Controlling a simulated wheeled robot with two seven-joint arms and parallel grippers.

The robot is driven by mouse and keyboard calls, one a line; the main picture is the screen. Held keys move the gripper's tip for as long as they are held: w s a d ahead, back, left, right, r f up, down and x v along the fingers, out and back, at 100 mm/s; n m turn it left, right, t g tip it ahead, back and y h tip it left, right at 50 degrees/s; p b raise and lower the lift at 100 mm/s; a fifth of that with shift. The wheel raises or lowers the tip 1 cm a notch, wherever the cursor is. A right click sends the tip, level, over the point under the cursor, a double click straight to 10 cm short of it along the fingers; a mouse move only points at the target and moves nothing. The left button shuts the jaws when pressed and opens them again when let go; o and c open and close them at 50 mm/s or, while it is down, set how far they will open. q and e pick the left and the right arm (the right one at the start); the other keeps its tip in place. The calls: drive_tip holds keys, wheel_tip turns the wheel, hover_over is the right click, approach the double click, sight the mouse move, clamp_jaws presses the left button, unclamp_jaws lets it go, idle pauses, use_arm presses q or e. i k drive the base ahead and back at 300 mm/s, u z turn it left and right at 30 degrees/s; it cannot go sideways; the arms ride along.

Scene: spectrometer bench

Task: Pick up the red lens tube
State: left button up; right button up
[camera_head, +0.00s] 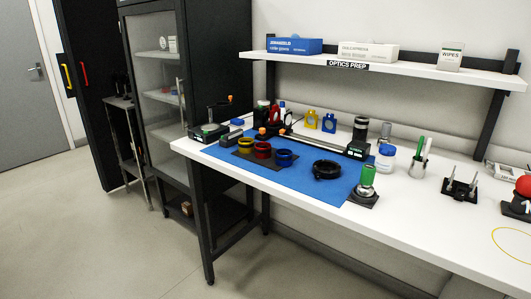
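A short red ring-shaped tube (263,150), which looks like the red lens tube, stands on a dark strip (241,154) on the blue mat (312,188). A red upright part (275,117) also shows farther back, too small to identify. Neither of my grippers is in view.
The white bench (440,228) also holds a black ring (327,169), a green-topped item (367,175), a blue-lidded jar (386,157) and a pen cup (418,163). Black equipment (207,131) stands at its left end. A shelf (390,67) overhangs the back. The floor (110,250) in front is clear.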

sight(263, 153)
drive_tip(key=u, duration=0.4)
drive_tip(key=k, duration=1)
drive_tip(key=u, duration=1.4)
drive_tip(key=i, duration=2.75)
drive_tip(key=z, duration=1.65)
drive_tip(key=i, duration=0.95)
drive_tip(key=z, duration=0.95)
